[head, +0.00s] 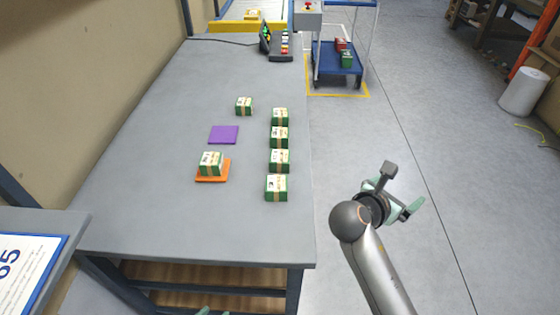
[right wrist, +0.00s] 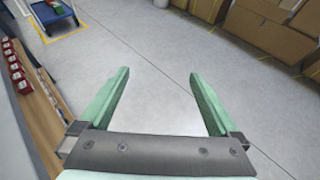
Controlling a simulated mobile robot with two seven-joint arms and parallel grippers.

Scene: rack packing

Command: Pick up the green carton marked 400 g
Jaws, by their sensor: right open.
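Several green and white cartons with brown bands stand on the grey table; their weight marks are too small to read, so I cannot tell which is 400 g. A row runs along the right edge: nearest carton (head: 276,187), then (head: 279,161), a third carton (head: 279,137) and the farthest carton (head: 280,117). Another carton (head: 244,106) stands farther back. One carton (head: 210,163) sits on an orange mat (head: 213,178). My right gripper (head: 396,195) is open and empty over the floor, right of the table; its fingers show apart in the right wrist view (right wrist: 158,74). Only green tips of my left gripper (head: 212,311) show.
A bare purple mat (head: 223,135) lies on the table. A dark device (head: 279,52) stands at the far end. A blue cart (head: 338,62) with red and green boxes is beyond the table. In the right wrist view, red boxes (right wrist: 17,75) line a shelf. The floor under my right gripper is clear.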

